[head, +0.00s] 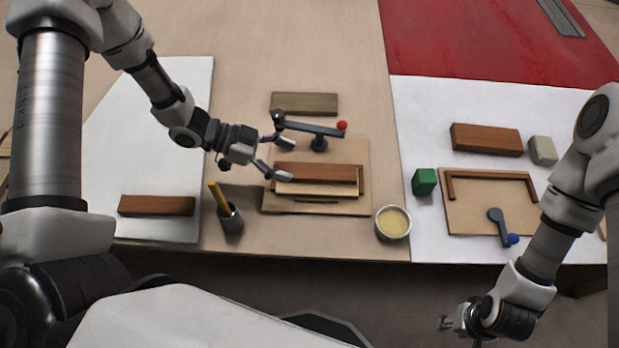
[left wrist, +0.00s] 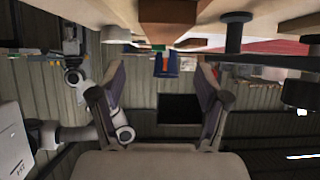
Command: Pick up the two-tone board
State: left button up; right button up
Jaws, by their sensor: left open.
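The two-tone board (head: 317,180), brown with a pale layer along its near side, lies on a tan fixture plate (head: 350,152) in the middle of the table. My left gripper (head: 286,160) is open at the board's left end, with one finger beyond its far edge and one close to its near left corner. I cannot tell whether it touches. In the left wrist view the open fingers (left wrist: 160,85) have nothing between them, and brown wood (left wrist: 170,18) shows above them. My right gripper (head: 447,322) is low at the front right, away from the table's objects; its jaws are unclear.
A lever with a red knob (head: 342,126) stands just behind the board. A grey-brown block (head: 304,103) lies farther back. A cup with a yellow stick (head: 231,219) and a round tub (head: 393,222) stand near the front edge. A green block (head: 424,181) is to the right.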

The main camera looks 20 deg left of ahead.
aim_at(317, 171)
pick_arm(q)
jog(key=shift+w+d+f, duration=0.1)
jog(key=shift+f, duration=0.55)
jog(key=shift+w+d+f, duration=0.35)
jog(key=shift+w+f, duration=0.15)
jog(key=shift+f, duration=0.2)
jog(key=d, duration=0.1)
jog(key=d+f, duration=0.1)
jog(key=d, duration=0.3)
jog(key=shift+w+d+f+p, duration=0.1)
jog(key=shift+w+f+p, duration=0.15)
jog(key=shift+w+p, duration=0.15)
jog(key=shift+w+f, duration=0.1)
jog(key=shift+f, duration=0.05)
jog(key=shift+c, duration=0.7)
jog(key=c, duration=1.3)
